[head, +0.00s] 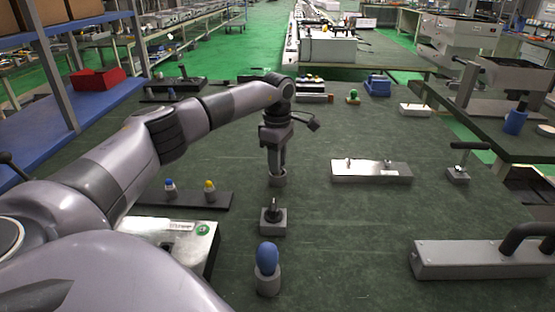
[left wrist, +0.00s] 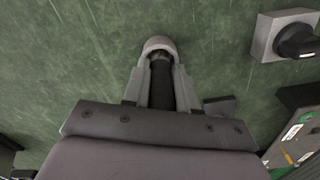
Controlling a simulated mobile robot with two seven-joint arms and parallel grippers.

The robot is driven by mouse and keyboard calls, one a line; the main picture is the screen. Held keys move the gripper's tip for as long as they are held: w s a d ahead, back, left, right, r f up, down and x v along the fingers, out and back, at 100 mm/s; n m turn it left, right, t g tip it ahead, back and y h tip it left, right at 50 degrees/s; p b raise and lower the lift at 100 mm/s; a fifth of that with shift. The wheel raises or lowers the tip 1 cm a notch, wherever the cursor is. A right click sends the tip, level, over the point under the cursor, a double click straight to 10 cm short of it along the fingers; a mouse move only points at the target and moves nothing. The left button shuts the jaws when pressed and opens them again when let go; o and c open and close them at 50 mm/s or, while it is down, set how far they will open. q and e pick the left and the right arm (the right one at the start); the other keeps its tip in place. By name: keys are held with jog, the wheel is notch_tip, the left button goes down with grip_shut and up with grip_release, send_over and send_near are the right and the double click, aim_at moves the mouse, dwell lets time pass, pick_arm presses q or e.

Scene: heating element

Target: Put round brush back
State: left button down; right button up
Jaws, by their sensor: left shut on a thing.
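My left gripper (head: 277,162) points straight down over the green work surface and is shut on a dark, round-shafted thing, which I take as the round brush. In the left wrist view the brush's black shaft (left wrist: 161,88) lies between the two grey fingers (left wrist: 158,92). My right gripper is not in view.
A grey block with a black knob (head: 272,220) stands just in front of the holder. A blue-topped thing in a grey cup (head: 267,258) is nearer. A silver plate (head: 371,178) lies to the right, and a dark strip (head: 152,198) to the left. The surface between is clear.

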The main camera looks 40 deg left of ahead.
pick_arm(q)
jog(key=shift+f, duration=0.2)
jog(key=c, duration=0.9)
grip_release()
notch_tip(320, 180, up, 12)
jog(key=shift+r, duration=0.25)
jog(key=shift+f, duration=0.1)
